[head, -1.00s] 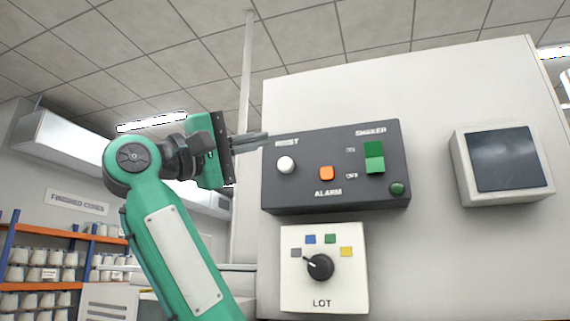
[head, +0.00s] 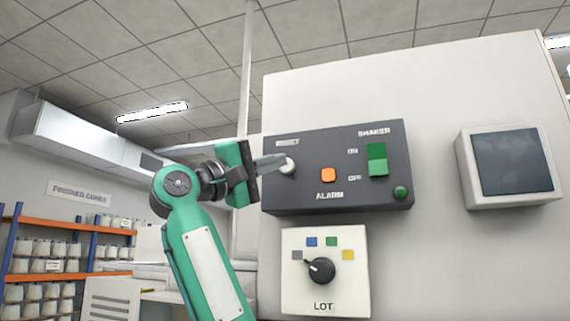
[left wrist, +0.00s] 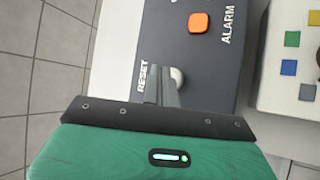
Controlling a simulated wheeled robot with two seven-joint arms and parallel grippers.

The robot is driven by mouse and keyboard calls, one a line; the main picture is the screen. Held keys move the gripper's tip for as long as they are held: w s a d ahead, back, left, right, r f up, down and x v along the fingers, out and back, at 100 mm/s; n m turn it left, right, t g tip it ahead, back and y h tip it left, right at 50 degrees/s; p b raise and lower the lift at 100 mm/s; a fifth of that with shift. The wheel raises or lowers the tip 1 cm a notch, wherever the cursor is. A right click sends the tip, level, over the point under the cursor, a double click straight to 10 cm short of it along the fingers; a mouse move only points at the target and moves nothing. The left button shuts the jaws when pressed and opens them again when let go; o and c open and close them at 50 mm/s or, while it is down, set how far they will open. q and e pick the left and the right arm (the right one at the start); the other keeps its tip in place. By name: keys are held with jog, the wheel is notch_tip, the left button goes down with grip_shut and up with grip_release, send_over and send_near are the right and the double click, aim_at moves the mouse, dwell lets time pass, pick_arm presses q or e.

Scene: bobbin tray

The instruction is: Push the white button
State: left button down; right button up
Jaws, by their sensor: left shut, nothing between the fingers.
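The white button (head: 288,167) sits under a RESET label at the left of a dark control box (head: 340,190) on a pale panel. My left gripper (head: 283,160) is shut and empty. Its fingertips lie over the upper left part of the button in the head view. In the left wrist view the closed fingers (left wrist: 162,72) are beside the white button (left wrist: 178,77) and hide part of it. I cannot tell whether they touch it. My right gripper is not in view.
The box also bears an orange ALARM button (head: 328,175), a green SHAKER switch (head: 377,159) and a round green lamp (head: 400,192). Below is a LOT box (head: 299,299) with a black knob (head: 320,269). A screen (head: 511,160) is at the right. Shelves (head: 60,275) stand far left.

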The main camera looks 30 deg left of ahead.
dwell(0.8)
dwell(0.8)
pick_arm(q)
jog(key=shift+w, duration=0.1)
jog(key=shift+w+a, duration=0.1)
jog(key=shift+w, duration=0.2)
dwell(0.6)
